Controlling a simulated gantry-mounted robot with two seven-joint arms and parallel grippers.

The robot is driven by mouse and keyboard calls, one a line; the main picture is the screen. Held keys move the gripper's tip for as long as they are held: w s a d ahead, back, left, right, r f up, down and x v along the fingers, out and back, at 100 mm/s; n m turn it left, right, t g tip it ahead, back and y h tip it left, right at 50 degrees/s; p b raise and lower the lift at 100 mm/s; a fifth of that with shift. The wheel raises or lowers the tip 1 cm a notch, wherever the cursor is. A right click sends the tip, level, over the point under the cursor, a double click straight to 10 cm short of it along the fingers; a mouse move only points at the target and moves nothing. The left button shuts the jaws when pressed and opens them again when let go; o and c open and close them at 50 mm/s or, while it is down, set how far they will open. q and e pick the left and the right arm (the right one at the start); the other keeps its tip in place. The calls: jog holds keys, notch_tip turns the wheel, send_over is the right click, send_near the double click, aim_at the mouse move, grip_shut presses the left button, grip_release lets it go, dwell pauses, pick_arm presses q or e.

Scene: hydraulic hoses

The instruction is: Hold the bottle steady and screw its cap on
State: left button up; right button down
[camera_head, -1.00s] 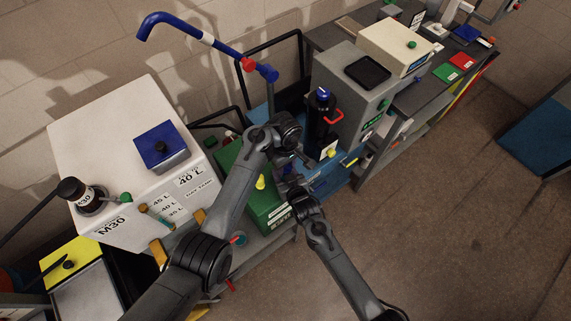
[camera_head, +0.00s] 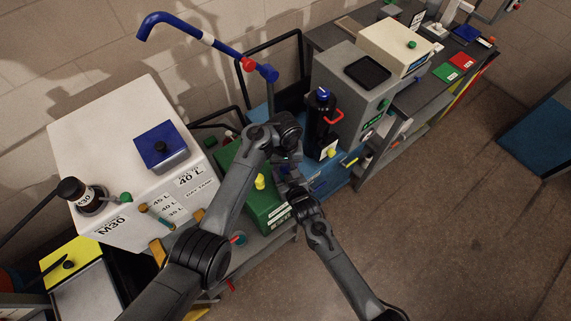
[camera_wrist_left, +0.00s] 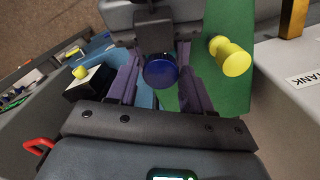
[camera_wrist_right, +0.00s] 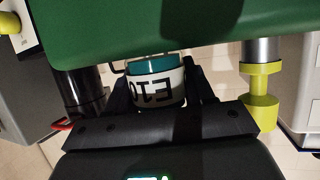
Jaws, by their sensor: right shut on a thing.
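My right gripper (camera_wrist_right: 160,92) is shut on the bottle (camera_wrist_right: 158,88), a short cylinder with a white label and a teal band. A dark blue round cap (camera_wrist_left: 160,71) shows from above in the left wrist view. My left gripper (camera_wrist_left: 158,75) has its fingers spread on either side of the cap, with little or no gap. The cap's seat on the bottle is hidden. In the head view, my left gripper (camera_head: 287,158) is just above my right gripper (camera_head: 292,185), and the arms mostly hide the bottle and cap.
A green box (camera_head: 268,212) with a yellow knob (camera_wrist_left: 231,57) lies close to the grippers. A white tank (camera_head: 125,140) stands at the left. A black cylinder (camera_head: 320,125) with a red handle stands behind, at the right. The floor (camera_head: 430,230) at the right is clear.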

pick_arm(q)
jog(key=shift+o, duration=0.9)
jog(key=shift+r, duration=2.25)
jog(key=shift+r, duration=0.1)
jog(key=shift+c, duration=0.3)
jog(key=n, duration=0.1)
jog(key=r+n, duration=0.1)
jog(key=n, duration=0.1)
jog(key=shift+w+r, duration=0.1)
jog(key=shift+r, duration=0.2)
jog(key=r+n, duration=0.1)
jog(key=n, duration=0.2)
jog(key=shift+r+n, duration=0.3)
jog(key=shift+r, duration=0.05)
jog(key=shift+f, duration=4)
